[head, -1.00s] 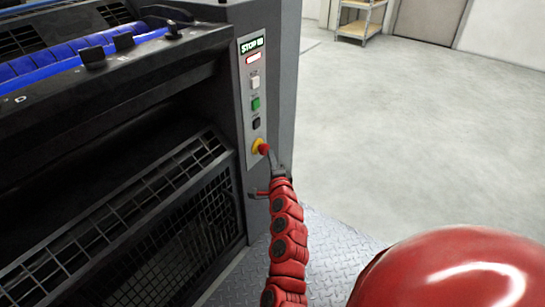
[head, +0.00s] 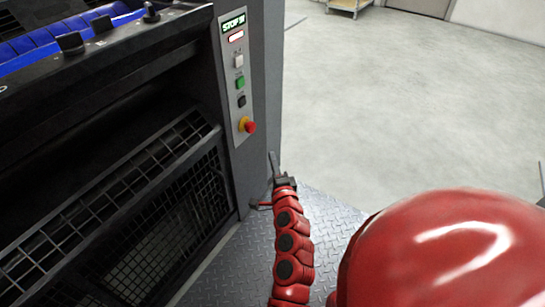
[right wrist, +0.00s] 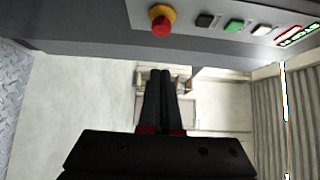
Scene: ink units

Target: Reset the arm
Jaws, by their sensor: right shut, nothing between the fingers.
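My right arm is red and segmented and reaches up from the bottom of the head view. My right gripper (head: 273,158) is shut and empty, below and to the right of the red stop button (head: 250,127) and apart from it. In the right wrist view my right gripper (right wrist: 161,72) shows two dark fingers pressed together. The red button on its yellow collar (right wrist: 161,24) is at the top of that view, clear of the fingers. My left gripper is not in view.
The control panel (head: 236,75) has a lit display and white, green and black buttons. The dark machine (head: 110,130) with mesh guards fills the left. A diamond-plate step (head: 235,260) lies below. Open pale floor (head: 400,110) spreads right.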

